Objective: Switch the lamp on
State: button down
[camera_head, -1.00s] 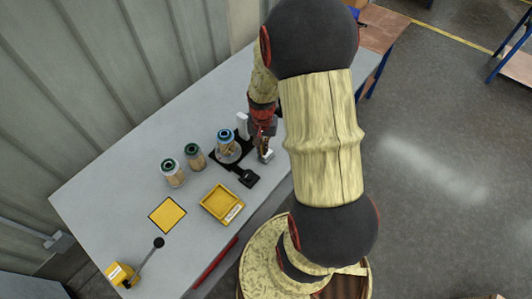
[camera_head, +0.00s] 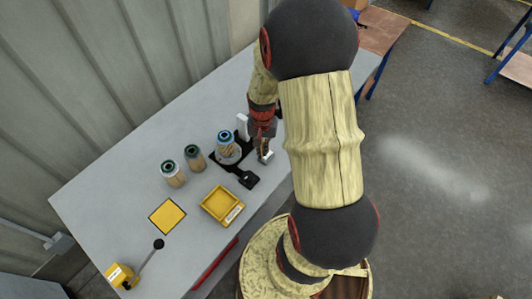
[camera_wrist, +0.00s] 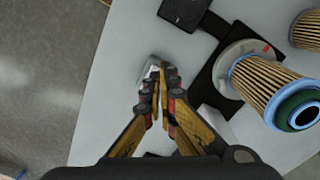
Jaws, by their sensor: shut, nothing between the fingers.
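My gripper (camera_head: 263,150) is shut and empty, pointing down at the right part of the grey table. In the wrist view its closed fingertips (camera_wrist: 162,73) are over or against a small pale grey block (camera_wrist: 147,70). Contact cannot be told. The block also shows in the head view (camera_head: 267,158), just below the fingers. No lamp can be made out for certain. A small black box (camera_head: 249,180) sits on the table near the block, and it also shows in the wrist view (camera_wrist: 185,12).
A blue-capped filter cartridge (camera_head: 226,144) stands on a round holder on a black plate (camera_wrist: 205,85). Two green-capped cartridges (camera_head: 173,174) (camera_head: 195,158) stand left of it. A yellow tray (camera_head: 232,214), a yellow square (camera_head: 167,216) and a yellow box (camera_head: 120,275) with a black-knobbed lever lie nearer.

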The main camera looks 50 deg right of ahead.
jog(key=shift+f+b, duration=0.65)
jog(key=shift+f, duration=0.4)
dwell(0.6)
jog(key=shift+r+p, duration=2.75)
jog(key=shift+r, duration=0.8)
